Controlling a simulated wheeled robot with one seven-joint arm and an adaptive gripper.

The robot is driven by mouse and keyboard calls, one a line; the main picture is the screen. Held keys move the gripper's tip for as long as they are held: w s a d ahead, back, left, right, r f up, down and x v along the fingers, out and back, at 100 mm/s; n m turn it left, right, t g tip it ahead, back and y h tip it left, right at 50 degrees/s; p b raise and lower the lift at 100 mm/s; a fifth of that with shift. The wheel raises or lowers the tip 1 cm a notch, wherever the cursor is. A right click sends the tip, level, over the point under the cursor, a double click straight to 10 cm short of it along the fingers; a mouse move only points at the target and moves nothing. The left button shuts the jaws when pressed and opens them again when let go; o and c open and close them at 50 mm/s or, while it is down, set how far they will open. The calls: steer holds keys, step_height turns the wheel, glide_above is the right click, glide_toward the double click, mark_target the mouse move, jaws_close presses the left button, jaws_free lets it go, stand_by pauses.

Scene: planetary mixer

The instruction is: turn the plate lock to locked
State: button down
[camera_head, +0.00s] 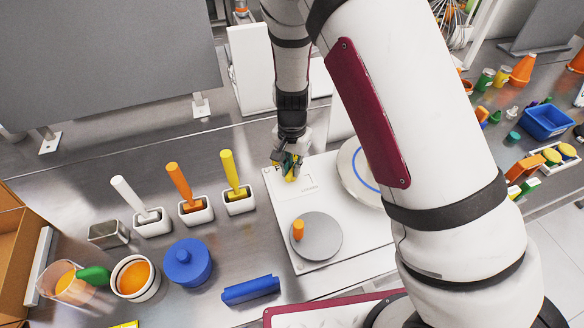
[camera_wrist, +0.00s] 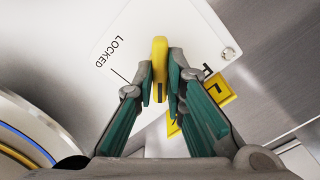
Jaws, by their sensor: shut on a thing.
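The plate lock is a yellow lever (camera_wrist: 159,52) on a white panel (camera_wrist: 120,18). In the wrist view my gripper (camera_wrist: 160,85) has its two green-padded fingers on either side of the lever, shut on it. The word LOCKED (camera_wrist: 110,52) is printed left of the lever, with a thin black line by the left finger. A yellow square with black marks (camera_wrist: 218,90) shows right of the fingers. In the head view my gripper (camera_head: 287,160) is at the white panel's back left corner, with a little yellow (camera_head: 291,177) showing under it. The lever's pivot is hidden.
On the same panel stand a grey disc (camera_head: 318,240) with an orange knob (camera_head: 298,230) and a round white plate with a blue ring (camera_head: 352,165). Left are several upright-handled tools in white holders (camera_head: 238,206), a blue lidded pot (camera_head: 187,263) and a blue block (camera_head: 250,290).

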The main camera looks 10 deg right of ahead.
mark_target(292, 169)
stand_by(0.3)
steer(key=m+p, duration=0.1)
steer(key=m, duration=0.2)
steer(key=shift+m, duration=0.9)
steer(key=m+p, duration=0.1)
steer(key=m, duration=0.3)
steer(key=c, duration=1.5)
jaws_free()
steer(key=shift+r+p, duration=1.25)
steer(key=shift+r, duration=2.3)
